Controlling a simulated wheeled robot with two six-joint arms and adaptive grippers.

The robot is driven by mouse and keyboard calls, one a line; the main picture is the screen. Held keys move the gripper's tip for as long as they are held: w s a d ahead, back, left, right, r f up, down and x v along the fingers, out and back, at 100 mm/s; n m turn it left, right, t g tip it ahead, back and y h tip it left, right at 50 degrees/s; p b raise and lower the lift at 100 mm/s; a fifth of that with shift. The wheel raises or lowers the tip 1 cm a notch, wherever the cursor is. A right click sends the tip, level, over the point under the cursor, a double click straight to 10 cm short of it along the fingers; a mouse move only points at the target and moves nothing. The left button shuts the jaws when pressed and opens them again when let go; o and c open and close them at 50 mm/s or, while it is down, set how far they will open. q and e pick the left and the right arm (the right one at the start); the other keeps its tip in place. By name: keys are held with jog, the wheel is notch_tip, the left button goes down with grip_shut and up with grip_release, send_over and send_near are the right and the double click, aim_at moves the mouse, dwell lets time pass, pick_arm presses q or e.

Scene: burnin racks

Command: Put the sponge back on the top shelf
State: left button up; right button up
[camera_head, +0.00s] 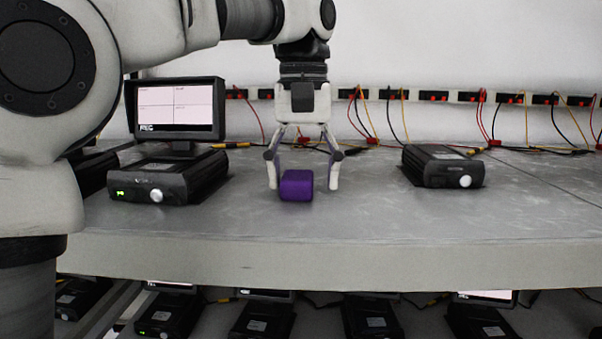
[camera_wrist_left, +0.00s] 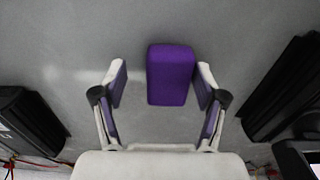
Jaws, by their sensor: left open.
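The purple sponge (camera_head: 296,186) rests on the grey top shelf (camera_head: 300,235), near its front edge. My left gripper (camera_head: 304,184) points down over it from behind, with its fingers open on either side of the sponge. In the left wrist view the sponge (camera_wrist_left: 171,74) lies between and a little beyond the open fingertips of my left gripper (camera_wrist_left: 162,82), closer to the right finger. A clear gap shows on the left side; I cannot tell whether the right finger touches it. My right gripper is in neither view.
A black box (camera_head: 158,180) with a small monitor (camera_head: 176,108) behind it stands left of the sponge. Another black box (camera_head: 443,167) stands to the right. Cables and a red-socketed power strip (camera_head: 433,96) run along the back wall. The shelf's front middle is clear. More devices sit on the shelf below.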

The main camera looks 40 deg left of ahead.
aim_at(301, 176)
pick_arm(q)
jog(key=shift+s+d+r, duration=0.2)
jog(key=shift+d+r, duration=0.05)
jog(key=shift+d, duration=0.05)
jog(key=shift+r, duration=0.3)
jog(key=r, duration=0.3)
jog(key=a+r, duration=0.1)
jog(key=r, duration=0.1)
jog(key=shift+w+a+r+p, duration=0.15)
jog(key=shift+w+r+p, duration=0.05)
jog(key=shift+r+p, duration=0.2)
jog(key=shift+s+d+r, duration=0.15)
jog(key=shift+d+r, duration=0.25)
jog(key=shift+r, duration=0.1)
jog(key=shift+a, duration=0.3)
jog(key=shift+d, duration=0.2)
jog(key=shift+a, duration=0.1)
